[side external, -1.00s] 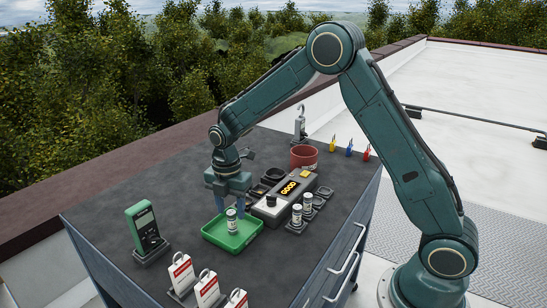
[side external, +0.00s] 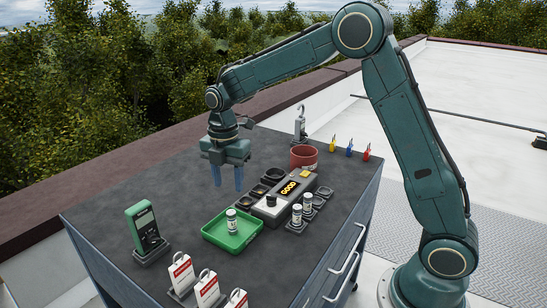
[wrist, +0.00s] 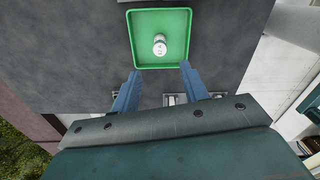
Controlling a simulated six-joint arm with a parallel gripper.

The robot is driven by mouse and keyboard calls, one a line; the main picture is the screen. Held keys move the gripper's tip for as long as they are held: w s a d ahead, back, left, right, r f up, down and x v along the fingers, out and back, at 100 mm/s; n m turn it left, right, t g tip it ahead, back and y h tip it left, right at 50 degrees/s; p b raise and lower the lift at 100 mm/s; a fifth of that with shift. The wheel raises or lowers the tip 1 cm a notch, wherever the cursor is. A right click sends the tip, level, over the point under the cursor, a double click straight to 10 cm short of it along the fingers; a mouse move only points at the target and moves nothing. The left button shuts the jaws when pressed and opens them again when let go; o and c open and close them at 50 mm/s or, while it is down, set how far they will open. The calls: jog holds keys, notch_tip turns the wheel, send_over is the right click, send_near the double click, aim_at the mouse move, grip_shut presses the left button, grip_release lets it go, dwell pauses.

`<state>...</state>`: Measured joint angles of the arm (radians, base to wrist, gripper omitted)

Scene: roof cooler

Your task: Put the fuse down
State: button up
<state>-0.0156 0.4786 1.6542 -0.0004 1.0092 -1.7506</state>
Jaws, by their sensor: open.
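A white cylindrical fuse (side external: 231,221) stands upright in the green tray (side external: 215,238). In the wrist view the fuse (wrist: 160,46) is inside the tray (wrist: 139,21), a little right of its middle and toward its near side. My gripper (side external: 227,188) is open and empty, above the table and apart from the fuse. Its two blue fingers are spread in the wrist view (wrist: 158,80), with the tray beyond their tips.
A grey tester (side external: 272,213) reading GOOD stands right of the tray, with a dark piece on it. Two similar fuses (side external: 302,207) stand in a holder. A red cup (side external: 303,156), a green meter (side external: 145,228) and white tags (side external: 207,289) stand around.

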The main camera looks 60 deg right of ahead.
jog(key=shift+r, duration=0.1)
jog(key=s+r+m+t, duration=0.3)
jog(key=s+r+m, duration=0.6)
jog(key=s+r, duration=0.3)
jog(key=s+m+t, duration=0.2)
jog(key=s+m, duration=0.9)
jog(key=s, duration=0.6)
jog(key=shift+s+d+f+t, duration=0.3)
jog(key=shift+s+d+f, duration=0.05)
jog(key=shift+o, duration=0.8)
jog(key=shift+w, duration=0.15)
